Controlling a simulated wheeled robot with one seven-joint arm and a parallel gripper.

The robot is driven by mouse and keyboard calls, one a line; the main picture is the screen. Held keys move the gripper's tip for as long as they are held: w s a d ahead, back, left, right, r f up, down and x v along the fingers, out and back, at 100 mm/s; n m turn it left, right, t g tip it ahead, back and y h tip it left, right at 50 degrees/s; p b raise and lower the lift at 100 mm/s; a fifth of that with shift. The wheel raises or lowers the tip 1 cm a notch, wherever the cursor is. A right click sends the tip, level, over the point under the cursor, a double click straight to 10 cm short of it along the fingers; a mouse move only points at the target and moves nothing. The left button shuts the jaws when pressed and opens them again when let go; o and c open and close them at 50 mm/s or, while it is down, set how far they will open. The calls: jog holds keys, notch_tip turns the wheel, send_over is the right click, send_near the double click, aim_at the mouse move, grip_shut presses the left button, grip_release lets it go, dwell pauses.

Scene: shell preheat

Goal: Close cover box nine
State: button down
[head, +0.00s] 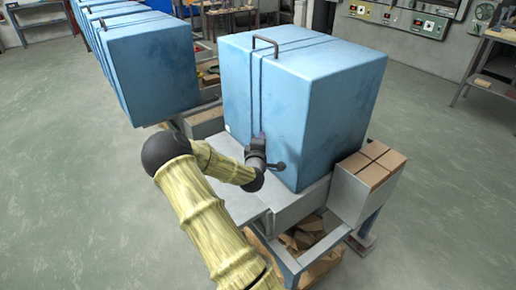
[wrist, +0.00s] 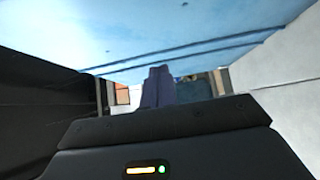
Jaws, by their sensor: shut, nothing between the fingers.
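A large light-blue cover box (head: 300,105) with a dark handle (head: 265,44) on top sits on a grey metal stand (head: 305,207). No number is readable on it, so I cannot tell whether it is box nine. My gripper (head: 257,143) is at the lower part of the box's near left face, close against it; contact is hard to judge. In the wrist view the blue box wall (wrist: 190,35) fills the upper part, and my shut, empty gripper fingers (wrist: 158,85) point towards it.
More blue boxes (head: 150,65) stand in a row at the upper left. A small block with brown tops (head: 368,167) stands right of the box. Brown pieces (head: 305,240) lie beneath the stand. Workbenches and wall panels (head: 405,18) are behind. The green-grey floor is open at left and right.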

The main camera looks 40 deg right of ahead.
jog(key=v, duration=0.4)
jog(key=shift+s+a, duration=0.1)
jog(key=shift+a, duration=0.35)
